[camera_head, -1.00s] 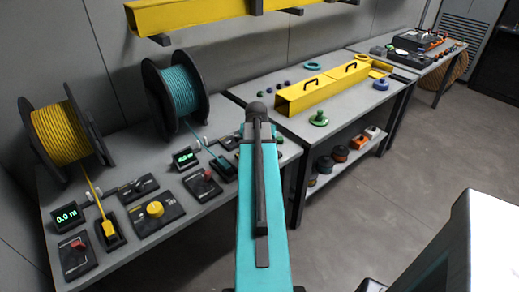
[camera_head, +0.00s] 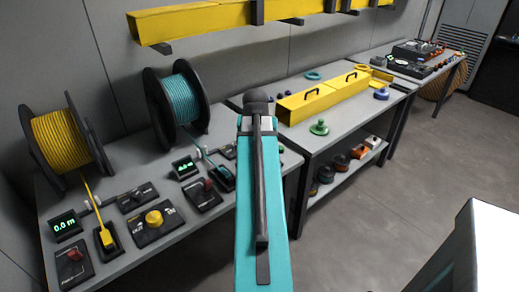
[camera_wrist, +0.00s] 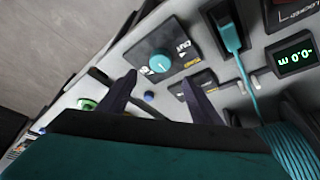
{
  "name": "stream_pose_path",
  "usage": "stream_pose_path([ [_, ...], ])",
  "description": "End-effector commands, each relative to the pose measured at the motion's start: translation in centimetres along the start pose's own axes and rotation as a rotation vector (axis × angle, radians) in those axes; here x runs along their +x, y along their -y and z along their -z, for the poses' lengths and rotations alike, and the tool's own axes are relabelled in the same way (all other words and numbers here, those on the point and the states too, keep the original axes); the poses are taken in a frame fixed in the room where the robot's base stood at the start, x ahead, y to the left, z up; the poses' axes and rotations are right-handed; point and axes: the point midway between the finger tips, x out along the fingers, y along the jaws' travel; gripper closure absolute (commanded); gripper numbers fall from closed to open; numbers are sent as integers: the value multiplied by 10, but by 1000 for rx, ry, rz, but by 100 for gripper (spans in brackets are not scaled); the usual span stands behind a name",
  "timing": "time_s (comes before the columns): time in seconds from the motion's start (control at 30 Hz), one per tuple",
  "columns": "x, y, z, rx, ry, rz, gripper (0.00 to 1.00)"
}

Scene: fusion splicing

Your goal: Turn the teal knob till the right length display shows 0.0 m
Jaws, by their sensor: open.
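The teal knob (camera_wrist: 160,62) sits on a dark plate (camera_wrist: 185,53) in the wrist view. My gripper (camera_wrist: 158,80) is open, with its two dark fingers pointing toward the plate. The knob shows beyond and between the fingertips, apparently apart from them. The right length display (camera_wrist: 294,55) shows upside down in the wrist view; its green figures look like 0.0 m, perhaps with a minus sign. That display also shows in the head view (camera_head: 184,167), too small to read surely. In the head view my arm hides the teal knob and my gripper.
A teal spool (camera_head: 180,98) and a yellow spool (camera_head: 62,142) stand at the back of the bench. The left display (camera_head: 65,224) reads 0.0 m near a yellow knob (camera_head: 153,218). The teal cable (camera_wrist: 239,60) runs beside the knob plate. A yellow trough (camera_head: 310,105) is on the table behind.

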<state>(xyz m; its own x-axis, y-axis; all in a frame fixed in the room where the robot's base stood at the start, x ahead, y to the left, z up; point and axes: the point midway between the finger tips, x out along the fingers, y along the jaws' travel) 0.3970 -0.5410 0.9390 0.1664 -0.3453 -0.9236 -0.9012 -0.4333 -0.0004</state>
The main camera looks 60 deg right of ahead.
Motion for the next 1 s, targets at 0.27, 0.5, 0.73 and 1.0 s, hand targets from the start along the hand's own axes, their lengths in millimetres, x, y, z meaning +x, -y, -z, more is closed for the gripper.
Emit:
stream_pose_path([
  [0.27,-22,0,0,0,0,0,42],
  [0.5,-28,0,0,0,0,0,42],
  [0.73,-28,0,0,0,1,0,42],
  [1.0,-28,0,0,0,1,0,42],
])
